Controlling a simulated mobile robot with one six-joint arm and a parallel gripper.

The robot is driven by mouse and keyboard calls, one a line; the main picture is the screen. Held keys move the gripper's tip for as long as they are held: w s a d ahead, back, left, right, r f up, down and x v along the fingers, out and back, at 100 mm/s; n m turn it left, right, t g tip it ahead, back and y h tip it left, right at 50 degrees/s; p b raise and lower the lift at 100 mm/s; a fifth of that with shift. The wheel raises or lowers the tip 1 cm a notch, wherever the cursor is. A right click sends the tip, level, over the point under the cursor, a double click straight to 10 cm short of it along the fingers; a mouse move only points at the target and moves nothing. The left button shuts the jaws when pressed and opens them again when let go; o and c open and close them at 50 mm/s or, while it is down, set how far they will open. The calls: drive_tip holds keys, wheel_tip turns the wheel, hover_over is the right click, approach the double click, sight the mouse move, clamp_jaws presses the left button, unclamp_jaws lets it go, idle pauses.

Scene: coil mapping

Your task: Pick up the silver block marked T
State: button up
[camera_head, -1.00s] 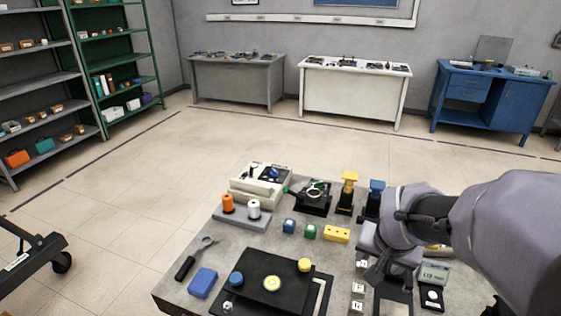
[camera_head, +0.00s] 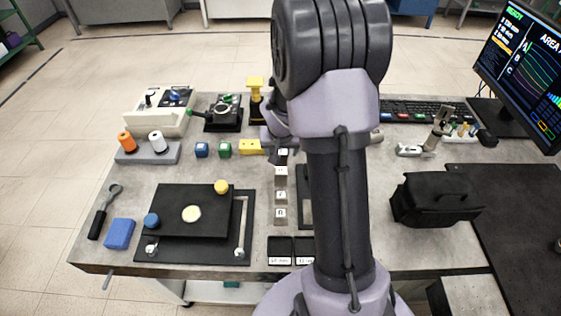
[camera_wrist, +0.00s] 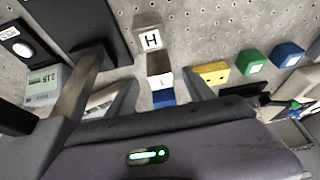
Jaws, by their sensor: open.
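A column of small silver blocks (camera_head: 281,195) stands on the table left of my arm in the head view. Their letters are too small there to read surely, so I cannot tell which is T. In the wrist view one silver block (camera_wrist: 149,40) reads H and another (camera_wrist: 160,70) seems to read L. No T shows there. My gripper (camera_wrist: 163,94) is open, its fingers on either side of the L block and a blue patch below it. I cannot tell its height above them. In the head view my arm hides most of the gripper.
A yellow block (camera_head: 250,147), green block (camera_head: 225,149) and blue block (camera_head: 201,150) stand left of the column. A black plate (camera_head: 178,222) with round knobs lies nearer. A black bag (camera_head: 436,201), keyboard (camera_head: 422,111) and monitor (camera_head: 527,62) are right of my arm.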

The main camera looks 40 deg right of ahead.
sight(281, 153)
drive_tip(key=x, duration=0.3)
drive_tip(key=shift+f+b, duration=0.15)
drive_tip(key=shift+b, duration=0.25)
drive_tip(key=shift+c, duration=0.2)
clamp_jaws()
drive_tip(key=shift+r, duration=0.2)
